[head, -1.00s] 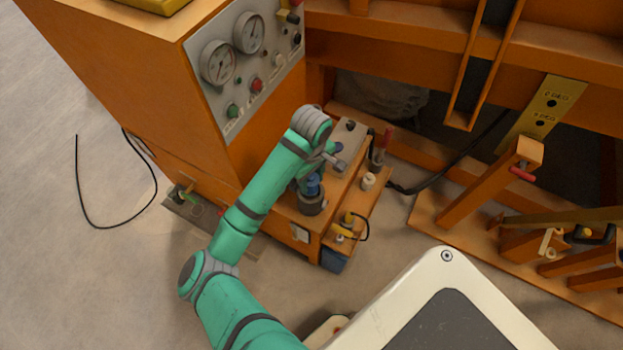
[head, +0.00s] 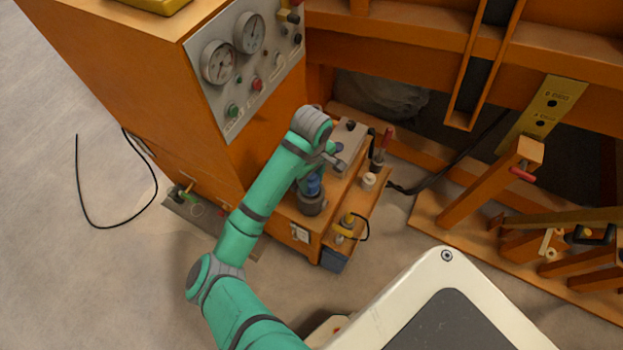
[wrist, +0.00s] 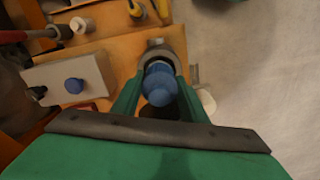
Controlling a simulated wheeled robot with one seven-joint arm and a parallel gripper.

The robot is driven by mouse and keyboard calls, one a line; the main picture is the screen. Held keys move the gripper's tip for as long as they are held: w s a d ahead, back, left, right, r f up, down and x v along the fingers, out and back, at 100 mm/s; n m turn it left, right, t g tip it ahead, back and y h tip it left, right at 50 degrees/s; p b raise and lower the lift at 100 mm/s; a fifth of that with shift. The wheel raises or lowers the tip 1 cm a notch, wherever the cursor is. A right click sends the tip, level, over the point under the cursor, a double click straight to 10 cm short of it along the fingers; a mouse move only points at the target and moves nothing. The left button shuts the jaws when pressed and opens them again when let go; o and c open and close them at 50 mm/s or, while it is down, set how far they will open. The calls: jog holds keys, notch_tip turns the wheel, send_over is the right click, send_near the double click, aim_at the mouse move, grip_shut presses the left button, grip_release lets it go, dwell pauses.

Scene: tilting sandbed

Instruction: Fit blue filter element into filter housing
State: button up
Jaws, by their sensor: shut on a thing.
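The blue filter element (head: 314,186) stands at the mouth of the dark grey filter housing (head: 312,204) on the low orange bench. In the wrist view the blue element (wrist: 159,86) sits between the two green fingers of my gripper (wrist: 159,72), which is shut on it. The grey rim of the housing (wrist: 156,47) shows just past the element's far end. The element looks in line with the housing, and its lower end is hidden by the housing. I cannot tell how deep it sits. In the head view my wrist partly hides the gripper.
A yellow valve (head: 346,222), a white knob (head: 369,181) and a red-handled lever (head: 386,138) stand nearby. The orange cabinet (head: 165,110) rises at the left.

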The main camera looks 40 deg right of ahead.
aim_at(312, 187)
jog(key=shift+w+f, duration=0.1)
jog(key=shift+f, duration=0.2)
jog(key=shift+f, duration=0.1)
jog(key=shift+s+f, duration=0.2)
jog(key=shift+f, duration=0.05)
jog(key=shift+f, duration=1.4)
jog(key=shift+w+r, duration=0.1)
jog(key=shift+r, duration=0.05)
jog(key=shift+r, duration=1.7)
jog(key=shift+f, duration=1.8)
dwell(0.6)
jog(key=o, duration=1.2)
